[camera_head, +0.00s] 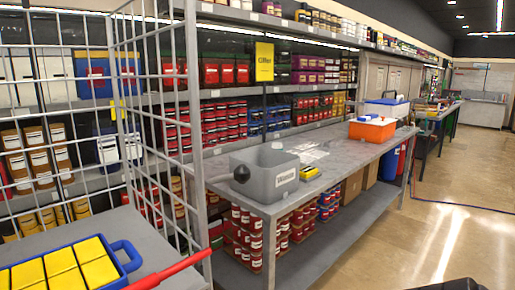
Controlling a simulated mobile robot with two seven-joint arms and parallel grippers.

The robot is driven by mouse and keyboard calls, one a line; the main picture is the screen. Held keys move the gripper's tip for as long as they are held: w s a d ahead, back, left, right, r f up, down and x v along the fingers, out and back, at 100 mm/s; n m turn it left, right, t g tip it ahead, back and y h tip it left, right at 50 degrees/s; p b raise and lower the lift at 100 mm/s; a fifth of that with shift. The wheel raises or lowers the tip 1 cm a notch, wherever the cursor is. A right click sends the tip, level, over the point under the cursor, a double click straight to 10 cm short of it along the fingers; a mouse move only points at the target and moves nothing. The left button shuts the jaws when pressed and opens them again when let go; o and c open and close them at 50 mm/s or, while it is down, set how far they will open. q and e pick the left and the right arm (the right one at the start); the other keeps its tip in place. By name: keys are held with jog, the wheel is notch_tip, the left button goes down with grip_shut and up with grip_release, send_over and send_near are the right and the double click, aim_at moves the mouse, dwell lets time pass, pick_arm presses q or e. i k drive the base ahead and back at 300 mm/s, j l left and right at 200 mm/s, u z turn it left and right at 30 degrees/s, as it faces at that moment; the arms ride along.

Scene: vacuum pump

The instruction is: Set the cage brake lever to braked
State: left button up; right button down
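A grey wire-mesh cage (194,110) stands at the left, close to me, with its tall corner post nearest the grey table. A red bar (172,271), which looks like the cage's brake lever, slopes up to the right at the lower left, by the foot of that post. Its lower left end is cut off by the bottom edge of the picture. I cannot tell from this view whether it is set to braked. Neither of my grippers can be made out. A dark shape at the bottom right edge is too cut off to identify.
A blue crate (127,252) with yellow blocks stands on the grey surface inside the cage. A grey table (330,165) to the right bears a grey bin (266,175) and an orange box (372,129). Stocked shelves line the back.

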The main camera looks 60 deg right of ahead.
aim_at(241, 174)
jog(key=k+l, duration=0.1)
jog(key=l, duration=1.2)
jog(key=k, duration=0.05)
